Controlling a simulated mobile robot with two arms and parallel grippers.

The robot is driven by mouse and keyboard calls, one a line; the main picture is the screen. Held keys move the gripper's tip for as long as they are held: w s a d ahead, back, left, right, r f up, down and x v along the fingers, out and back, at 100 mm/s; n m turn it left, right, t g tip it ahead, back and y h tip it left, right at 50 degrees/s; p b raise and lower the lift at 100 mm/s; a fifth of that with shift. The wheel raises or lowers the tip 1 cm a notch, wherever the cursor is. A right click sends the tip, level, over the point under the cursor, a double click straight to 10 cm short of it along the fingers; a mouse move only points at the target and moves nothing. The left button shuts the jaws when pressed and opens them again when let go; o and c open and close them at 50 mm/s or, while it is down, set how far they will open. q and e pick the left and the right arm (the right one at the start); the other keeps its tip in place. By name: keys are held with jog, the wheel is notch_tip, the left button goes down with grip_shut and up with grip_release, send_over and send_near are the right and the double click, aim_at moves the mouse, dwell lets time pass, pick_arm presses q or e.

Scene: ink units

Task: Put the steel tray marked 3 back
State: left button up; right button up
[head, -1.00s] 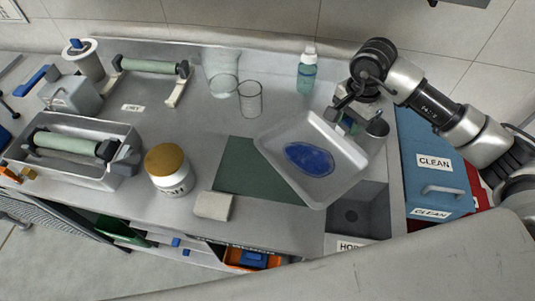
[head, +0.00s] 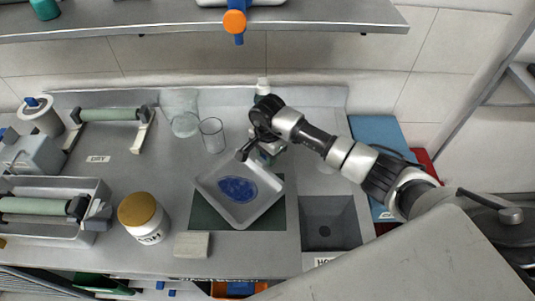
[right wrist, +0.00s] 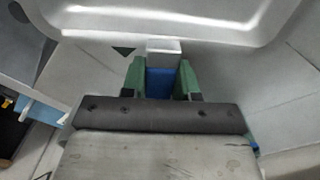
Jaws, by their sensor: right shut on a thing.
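A steel tray (head: 210,192) with a patch of blue ink (head: 238,189) on its floor is tilted in the head view, above or on the dark green mat (head: 207,217). I cannot tell if it touches the mat. No number shows on it. My right gripper (head: 264,157) is at its back edge, shut on it. My left gripper is not in view.
A sink (head: 329,226) lies right of the mat. A jar with a brown lid (head: 138,210) and a pale block (head: 192,246) stand left and in front. Glass beakers (head: 212,135) stand behind. Another tray with a roller (head: 93,189) is at far left. A shelf (head: 330,18) hangs above.

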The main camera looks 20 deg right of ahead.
jog(key=shift+f, duration=0.55)
jog(key=shift+f+b, duration=0.2)
jog(key=shift+b, duration=0.1)
jog(key=o, duration=0.9)
jog(key=shift+r, duration=0.1)
